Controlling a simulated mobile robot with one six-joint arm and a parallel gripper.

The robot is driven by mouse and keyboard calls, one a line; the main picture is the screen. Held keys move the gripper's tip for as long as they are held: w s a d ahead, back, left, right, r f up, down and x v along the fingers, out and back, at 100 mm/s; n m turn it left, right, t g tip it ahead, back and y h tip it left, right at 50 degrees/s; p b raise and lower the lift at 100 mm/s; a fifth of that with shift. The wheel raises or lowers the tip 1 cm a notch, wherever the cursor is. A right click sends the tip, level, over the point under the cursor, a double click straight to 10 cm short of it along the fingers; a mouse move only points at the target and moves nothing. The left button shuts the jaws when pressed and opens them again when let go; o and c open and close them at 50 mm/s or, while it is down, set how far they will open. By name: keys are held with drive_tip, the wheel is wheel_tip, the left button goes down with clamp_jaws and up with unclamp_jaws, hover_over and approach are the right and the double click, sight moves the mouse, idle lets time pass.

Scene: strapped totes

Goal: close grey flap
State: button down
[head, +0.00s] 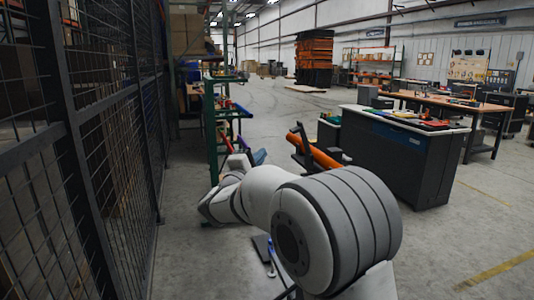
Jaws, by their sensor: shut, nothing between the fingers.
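I cannot make out a grey flap or a strapped tote in the head view. My white and grey arm fills the lower middle, reaching away to the left toward a green rack (211,128). My gripper cannot be made out at the arm's far end. What lies directly behind the arm is hidden.
A dark mesh fence (70,150) runs close along the left. A dark workbench (385,160) with a pale top stands to the right. An orange bar (318,153) slants beside it. A dark flat object (264,246) lies on the floor by my arm. Open floor stretches behind.

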drive_tip(key=w+d+r+p, duration=0.2)
drive_tip(key=w+d+r, duration=0.1)
drive_tip(key=w+d, duration=0.4)
drive_tip(key=shift+w+d+r, duration=0.15)
drive_tip(key=shift+w+d, duration=0.05)
drive_tip(key=shift+w, duration=0.15)
drive_tip(key=shift+d, duration=0.1)
